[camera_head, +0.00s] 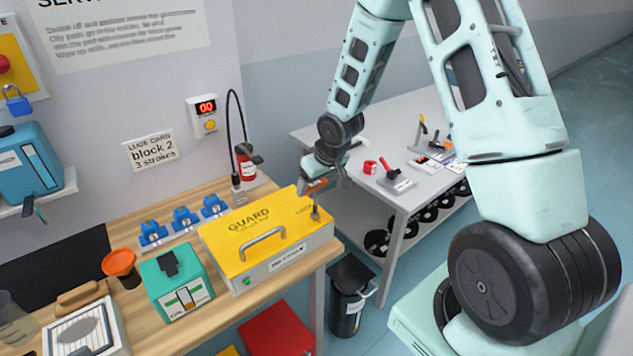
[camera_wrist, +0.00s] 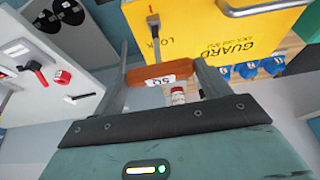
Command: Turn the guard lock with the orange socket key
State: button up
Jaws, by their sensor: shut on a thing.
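The orange socket key (camera_wrist: 160,73) has an orange grip with a white tag and a grey shaft. My gripper (camera_head: 319,181) is shut on the grip; in the wrist view the grip lies between my two fingers (camera_wrist: 163,85). The shaft points away from my gripper, with its wider end at the LOCK lettering. The yellow guard (camera_head: 228,238) is a closed lid with a metal handle on the bench; it also shows in the wrist view (camera_wrist: 200,22). The guard lock (camera_head: 315,214) is at its right corner, mostly covered by the key's end. I cannot tell whether the socket is seated.
A green box (camera_head: 176,287), an orange cup (camera_head: 121,265) and blue holders (camera_head: 183,217) stand left of and behind the guard. A red bottle (camera_head: 245,164) stands behind. A grey table (camera_head: 345,128) with tools is at the right. A black bin (camera_head: 349,296) stands below.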

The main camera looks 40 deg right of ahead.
jog(key=shift+f+b, duration=0.7)
jog(key=shift+f, duration=0.15)
dwell(0.5)
